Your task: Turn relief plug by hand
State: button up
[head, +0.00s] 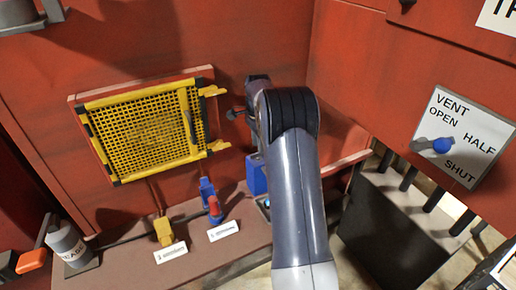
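No part is clearly marked as the relief plug in the head view. On the low ledge stands a blue fitting with a red cap (214,207), behind a small white label (224,231). A yellow fitting (163,231) stands to its left with its own label (173,252). A blue box-shaped part (256,176) sits partly hidden behind my arm. My grey arm rises in front of the ledge and bends over at the top. My gripper (236,114) is mostly hidden behind the arm, near the red wall, and its fingers cannot be made out.
A yellow mesh guard (145,135) with a handle is on the wall at left. A vent panel (462,137) with a blue-knobbed lever is at right, above a dark ribbed block (395,230). A grey cylinder (70,244) and an orange part (31,261) are at lower left.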

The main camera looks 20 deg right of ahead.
aim_at(258, 156)
notch_tip(258, 156, up, 8)
jog(key=shift+r+b, duration=0.15)
jog(key=shift+b, duration=0.2)
notch_tip(258, 156, down, 11)
jog(key=shift+f+p, duration=0.1)
jog(key=shift+p, duration=0.65)
jog(key=shift+r, duration=0.2)
